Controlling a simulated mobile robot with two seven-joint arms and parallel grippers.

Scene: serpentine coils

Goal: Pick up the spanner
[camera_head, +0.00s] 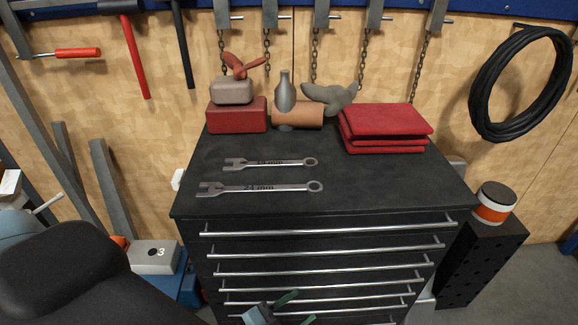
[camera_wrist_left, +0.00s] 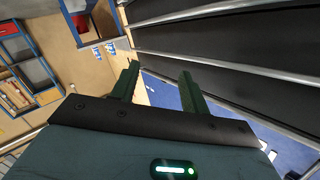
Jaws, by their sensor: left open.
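Two grey spanners lie flat on the black top of the drawer cabinet (camera_head: 385,185). The nearer, longer spanner (camera_head: 275,188) is marked 24 mm; the farther, shorter spanner (camera_head: 285,163) has a marking too small to read surely. Both have their open ends to the left and rings to the right. My left gripper (camera_head: 298,308) is low in front of the cabinet drawers, below the top and apart from the spanners. In the left wrist view its green fingers (camera_wrist_left: 158,82) are spread with nothing between them. No spanner shows in that view. My right gripper is not in view.
Behind the spanners stand a red box (camera_head: 237,116), a grey bottle (camera_head: 285,92), an orange-brown roll (camera_head: 308,116) and folded red cloths (camera_head: 385,130). Drawer handles (camera_head: 330,229) stick out at the front. The top around the spanners is clear.

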